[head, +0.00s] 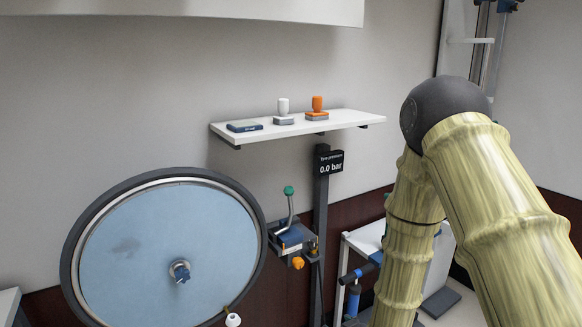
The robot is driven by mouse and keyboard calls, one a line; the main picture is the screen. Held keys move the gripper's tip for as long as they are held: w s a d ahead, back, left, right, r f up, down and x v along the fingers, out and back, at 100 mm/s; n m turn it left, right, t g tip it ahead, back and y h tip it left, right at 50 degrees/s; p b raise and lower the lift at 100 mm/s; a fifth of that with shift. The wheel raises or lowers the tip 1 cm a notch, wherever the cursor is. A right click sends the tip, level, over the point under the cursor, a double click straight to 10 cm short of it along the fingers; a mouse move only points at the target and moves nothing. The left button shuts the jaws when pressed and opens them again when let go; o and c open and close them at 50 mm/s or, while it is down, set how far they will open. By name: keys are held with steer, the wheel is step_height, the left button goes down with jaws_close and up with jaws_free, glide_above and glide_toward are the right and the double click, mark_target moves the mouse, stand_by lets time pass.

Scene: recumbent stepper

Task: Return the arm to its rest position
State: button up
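My arm (497,205), with pale bamboo-like links, fills the right side of the head view. It bends at a dark round joint (446,108). One link comes up from the bottom right, and the other (408,240) runs down from the joint and leaves the picture at the bottom. My gripper is outside the picture, so its opening and anything in it are hidden.
A large wheel (150,235) with a light blue disc stands at left. Beside it are a green-knobbed lever (290,204) and a black post whose display (330,163) reads 0.0 bar. A wall shelf (350,119) holds small items. A white stand (365,238) is partly behind my arm.

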steer(key=s+d+f+m+g+h+p, duration=0.1)
steer(key=s+f, duration=0.4)
steer(key=s, duration=0.7)
steer(key=s+d+f+m+g+h+p, duration=0.1)
steer(key=s+d+f+m+g+p, duration=0.2)
steer(key=s, duration=1)
steer(key=s+d+f+m+g+p, duration=0.1)
steer(key=s+d+f+g, duration=0.4)
steer(key=s, duration=0.7)
step_height(320, 180, down, 2)
steer(key=shift+s+f+m+g+h+p, duration=0.1)
steer(key=shift+s+m+g+h+p, duration=0.3)
steer(key=shift+g, duration=0.3)
